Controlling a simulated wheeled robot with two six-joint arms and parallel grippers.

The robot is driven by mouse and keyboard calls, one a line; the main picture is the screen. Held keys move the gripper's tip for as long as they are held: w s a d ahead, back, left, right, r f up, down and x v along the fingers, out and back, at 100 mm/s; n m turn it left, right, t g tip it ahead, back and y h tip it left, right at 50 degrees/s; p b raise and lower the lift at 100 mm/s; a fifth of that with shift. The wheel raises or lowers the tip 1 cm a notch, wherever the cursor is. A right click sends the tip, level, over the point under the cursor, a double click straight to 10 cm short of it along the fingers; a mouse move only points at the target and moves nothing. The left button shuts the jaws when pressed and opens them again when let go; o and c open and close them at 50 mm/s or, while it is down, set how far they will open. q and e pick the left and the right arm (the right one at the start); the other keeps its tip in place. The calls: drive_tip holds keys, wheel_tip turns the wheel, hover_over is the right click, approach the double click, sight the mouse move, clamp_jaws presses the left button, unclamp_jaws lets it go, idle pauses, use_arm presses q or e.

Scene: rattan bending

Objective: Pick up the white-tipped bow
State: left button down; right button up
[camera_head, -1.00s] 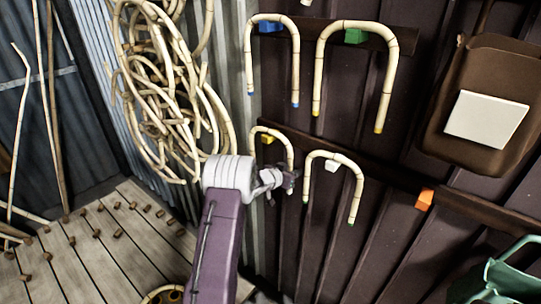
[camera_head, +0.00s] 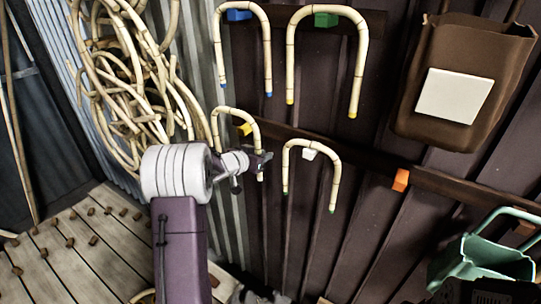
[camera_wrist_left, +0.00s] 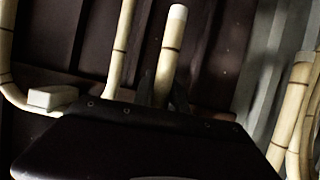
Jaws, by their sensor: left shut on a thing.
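The white-tipped bow (camera_head: 216,125) is a pale rattan arch hanging on the yellow peg (camera_head: 245,129) in the lower row on the dark wall. My left gripper (camera_head: 261,160) is shut on its right leg, near the lower end. In the left wrist view the held leg (camera_wrist_left: 170,55) rises between the fingers and shows its white tip. The bow's left leg is partly hidden behind my arm in the head view.
A green-tipped bow (camera_head: 289,165) hangs close by on the white peg (camera_head: 309,154). Blue-tipped (camera_head: 219,60) and yellow-tipped (camera_head: 291,60) bows hang above. An orange peg (camera_head: 401,180) is empty. A brown bin (camera_head: 420,110) and green watering can (camera_head: 480,262) are at right.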

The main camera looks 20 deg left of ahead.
use_arm(q)
drive_tip(key=s+a+b, duration=0.1)
drive_tip(key=s+a, duration=0.1)
drive_tip(key=s, duration=1.2)
drive_tip(key=shift+s+b, duration=0.15)
drive_tip(key=shift+b, duration=0.2)
